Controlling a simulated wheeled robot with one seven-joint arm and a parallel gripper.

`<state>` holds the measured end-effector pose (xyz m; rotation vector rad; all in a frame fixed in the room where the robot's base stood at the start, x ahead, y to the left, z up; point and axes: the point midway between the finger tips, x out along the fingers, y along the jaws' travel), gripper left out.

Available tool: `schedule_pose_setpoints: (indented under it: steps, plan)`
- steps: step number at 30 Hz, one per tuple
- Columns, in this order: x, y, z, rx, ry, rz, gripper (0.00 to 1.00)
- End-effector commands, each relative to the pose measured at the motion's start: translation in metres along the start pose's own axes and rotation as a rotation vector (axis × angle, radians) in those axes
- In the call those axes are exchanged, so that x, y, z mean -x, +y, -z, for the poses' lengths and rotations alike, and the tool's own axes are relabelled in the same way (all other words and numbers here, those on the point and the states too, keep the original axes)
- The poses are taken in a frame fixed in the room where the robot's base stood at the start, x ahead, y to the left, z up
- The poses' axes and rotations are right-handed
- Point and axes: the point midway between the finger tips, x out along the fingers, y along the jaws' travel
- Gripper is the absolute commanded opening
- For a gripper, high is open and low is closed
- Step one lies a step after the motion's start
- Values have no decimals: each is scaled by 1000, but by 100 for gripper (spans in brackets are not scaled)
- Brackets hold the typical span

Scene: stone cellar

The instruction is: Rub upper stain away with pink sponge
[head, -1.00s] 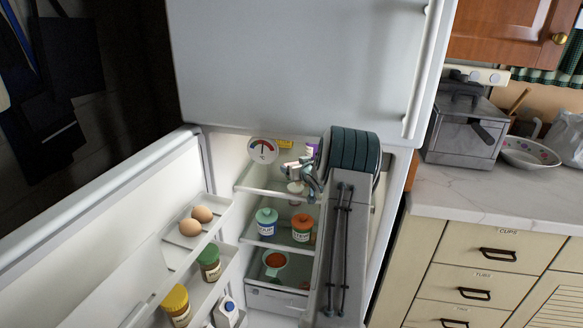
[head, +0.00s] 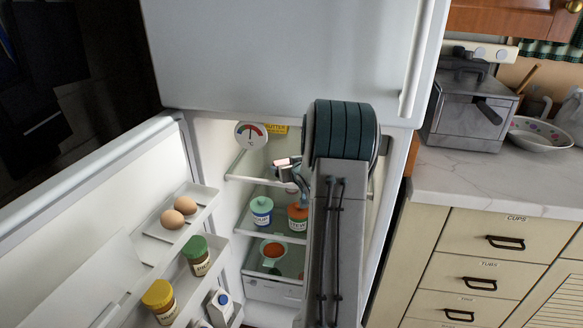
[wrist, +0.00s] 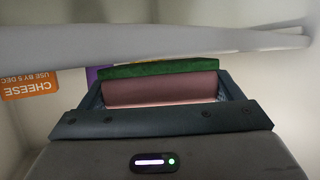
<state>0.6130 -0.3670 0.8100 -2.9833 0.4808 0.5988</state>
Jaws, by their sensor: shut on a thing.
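My gripper (head: 288,168) reaches inside the open fridge (head: 205,160), near the upper shelf (head: 243,180). It is shut on the pink sponge (wrist: 160,88), which sits between the two fingers in the wrist view and has a dark green layer (wrist: 160,68) along its far side. In the head view only a small pinkish edge of the sponge shows at the fingers, and my arm covers much of the fridge's right side. I see no stain clearly in either view. I cannot tell whether the sponge touches a surface.
A pale bar (wrist: 150,42) crosses the wrist view close beyond the sponge. A cheese label (wrist: 30,85) is at left. A dial thermometer (head: 251,135) hangs near the fridge top. Jars (head: 261,210) and a red-filled cup (head: 272,252) stand below. The open door (head: 100,200) holds eggs and bottles.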

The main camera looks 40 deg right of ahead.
Motion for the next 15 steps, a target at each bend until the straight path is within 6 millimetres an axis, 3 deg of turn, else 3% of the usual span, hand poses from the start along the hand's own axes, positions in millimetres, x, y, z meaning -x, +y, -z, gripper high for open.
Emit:
schedule_pose_setpoints:
  steps: [8, 15]
  plan:
    - [1, 1, 4, 0, 3, 0, 57]
    - [8, 1, 22, 0, 4, 0, 57]
